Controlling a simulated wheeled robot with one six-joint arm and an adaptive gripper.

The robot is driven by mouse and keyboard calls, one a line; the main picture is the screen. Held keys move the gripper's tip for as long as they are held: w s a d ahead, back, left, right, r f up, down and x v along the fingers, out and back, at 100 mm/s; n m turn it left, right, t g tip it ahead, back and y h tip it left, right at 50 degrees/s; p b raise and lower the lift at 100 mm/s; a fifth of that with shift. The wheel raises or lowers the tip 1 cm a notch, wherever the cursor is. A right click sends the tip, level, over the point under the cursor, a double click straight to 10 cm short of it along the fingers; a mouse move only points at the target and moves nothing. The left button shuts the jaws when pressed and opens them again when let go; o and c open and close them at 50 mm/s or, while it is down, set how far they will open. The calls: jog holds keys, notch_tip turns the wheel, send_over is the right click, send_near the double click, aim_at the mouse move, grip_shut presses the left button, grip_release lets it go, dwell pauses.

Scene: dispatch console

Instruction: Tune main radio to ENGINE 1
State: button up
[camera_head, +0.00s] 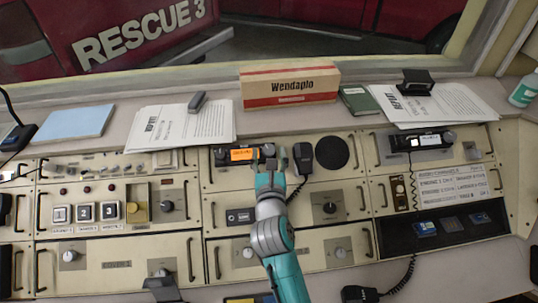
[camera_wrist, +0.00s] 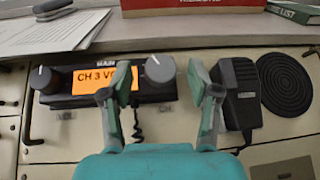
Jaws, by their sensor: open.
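The main radio (camera_head: 241,155) sits in the middle console panel, with an orange lit display. In the wrist view its display (camera_wrist: 90,79) reads "CH 3 V", with the rest hidden behind my left finger. It has a left knob (camera_wrist: 45,79) and a right knob (camera_wrist: 160,68). My gripper (camera_head: 269,165) is open in front of the radio's right end. In the wrist view its two fingers (camera_wrist: 163,82) stand on either side of the right knob, with gaps visible. I cannot tell how far short of the knob they are in depth.
A hand microphone (camera_wrist: 239,92) hangs close right of my right finger, beside a round speaker (camera_wrist: 285,82). A Wendaplo box (camera_head: 290,86) stands on the shelf behind. A channel list (camera_head: 452,185) with an ENGINE 1 line is on the right panel, below another radio (camera_head: 422,141).

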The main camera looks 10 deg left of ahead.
jog(key=shift+w, duration=0.1)
jog(key=c, duration=1.2)
jog(key=shift+o, duration=0.2)
jog(key=shift+a+m+h, duration=0.1)
jog(key=shift+m+h, duration=0.2)
jog(key=m+h, duration=0.5)
jog(key=shift+a+r, duration=0.1)
jog(key=shift+a, duration=0.3)
jog(key=shift+w+a+r+m+g+h, duration=0.15)
jog(key=shift+m+g+h, duration=0.7)
jog(key=shift+m+h, duration=0.6)
jog(key=shift+a+f+m+g+h, duration=0.1)
jog(key=shift+m+g+h, duration=0.85)
jog(key=shift+m, duration=0.9)
